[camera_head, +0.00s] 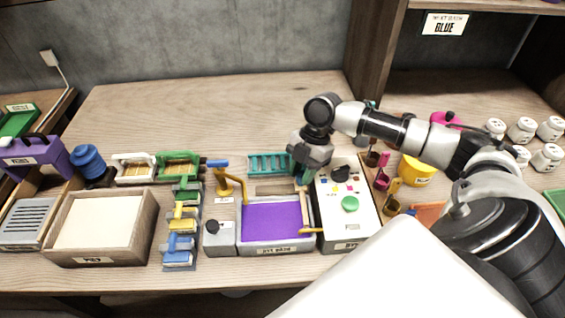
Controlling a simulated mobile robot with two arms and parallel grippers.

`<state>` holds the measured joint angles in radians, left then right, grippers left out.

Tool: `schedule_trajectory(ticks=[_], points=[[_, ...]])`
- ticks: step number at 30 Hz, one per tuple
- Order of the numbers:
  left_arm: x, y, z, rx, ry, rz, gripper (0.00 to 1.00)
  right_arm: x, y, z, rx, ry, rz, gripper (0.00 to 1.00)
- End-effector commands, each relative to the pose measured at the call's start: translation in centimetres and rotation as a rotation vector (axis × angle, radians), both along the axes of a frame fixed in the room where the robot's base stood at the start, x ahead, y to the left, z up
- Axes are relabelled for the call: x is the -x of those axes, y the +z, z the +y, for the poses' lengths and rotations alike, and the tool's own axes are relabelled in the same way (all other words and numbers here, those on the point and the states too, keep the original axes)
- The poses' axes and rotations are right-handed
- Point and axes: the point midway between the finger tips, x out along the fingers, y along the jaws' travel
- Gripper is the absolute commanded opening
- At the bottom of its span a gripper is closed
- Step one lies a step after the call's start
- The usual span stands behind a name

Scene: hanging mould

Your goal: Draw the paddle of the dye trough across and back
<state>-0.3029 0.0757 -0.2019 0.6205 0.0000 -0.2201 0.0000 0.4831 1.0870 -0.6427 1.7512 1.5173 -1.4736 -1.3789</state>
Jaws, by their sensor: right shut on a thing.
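The dye trough (247,249) is a grey box filled with purple dye (271,222), standing near the front of the bench. The paddle (304,208) shows as a thin tan-yellow piece at the trough's right side. My right gripper (301,181) reaches down from above at the trough's back right corner. It is shut on the paddle, though its fingertips and the held part are small and partly hidden. My left gripper is not in view.
A white control box (345,219) with a green button stands close on the trough's right. A grey box with a yellow spout (228,183) stands on its left. A wooden-framed tray (146,225), coloured rollers (181,237) and a teal rack (267,164) are nearby. The bench behind is clear.

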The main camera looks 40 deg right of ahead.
Motion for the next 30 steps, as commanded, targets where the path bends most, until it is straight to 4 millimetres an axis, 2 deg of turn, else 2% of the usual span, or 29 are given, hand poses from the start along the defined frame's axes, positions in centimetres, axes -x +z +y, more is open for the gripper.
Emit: schedule_trajectory(ticks=[4, 13, 14, 18, 26, 30], points=[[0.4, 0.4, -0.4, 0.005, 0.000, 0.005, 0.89, 0.9, 0.0, -1.2, 0.000, 0.000, 0.001, 0.00], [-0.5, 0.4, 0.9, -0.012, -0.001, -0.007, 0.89, 0.9, 0.0, -1.3, 0.000, 0.001, -0.001, 0.00], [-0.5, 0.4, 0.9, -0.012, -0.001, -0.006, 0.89, 0.9, 0.0, -1.3, 0.001, 0.001, -0.001, 0.34], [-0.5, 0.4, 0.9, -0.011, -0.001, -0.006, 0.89, 0.9, 0.0, -1.3, 0.000, 0.001, -0.001, 0.54], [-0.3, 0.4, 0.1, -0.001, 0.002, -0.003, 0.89, 0.8, 0.1, -1.2, -0.003, 0.002, -0.003, 0.54], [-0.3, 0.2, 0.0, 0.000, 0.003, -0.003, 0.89, 0.7, 1.0, -1.7, -0.002, 0.000, -0.006, 0.54]])
